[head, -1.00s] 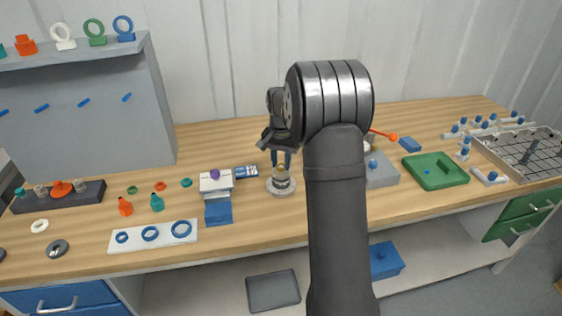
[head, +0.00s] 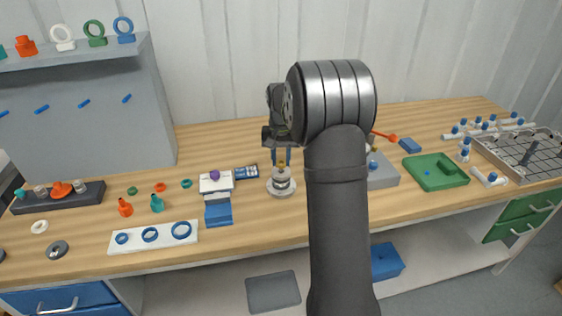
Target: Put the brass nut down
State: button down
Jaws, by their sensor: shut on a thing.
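My gripper (head: 280,157) points down over the round steel vessel (head: 283,186) near the middle of the bench. The nut is tiny here and partly hidden by the fingers. I cannot tell whether it still touches the vessel. The vessel stands upright on a pale round base.
A grey block (head: 381,172) and a green tray (head: 435,183) lie to the right. Bare wood shows in front of the vessel.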

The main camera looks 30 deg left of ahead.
jog(key=shift+r, duration=0.85)
jog(key=w+d+f+m, duration=0.1)
jog(key=w+f+m, duration=0.1)
jog(key=w+m, duration=0.7)
jog(key=f, duration=0.9)
jog(key=shift+w+f, duration=0.2)
jog(key=shift+w, duration=0.05)
jog(key=shift+f, duration=0.1)
jog(key=c, duration=1.1)
grip_release()
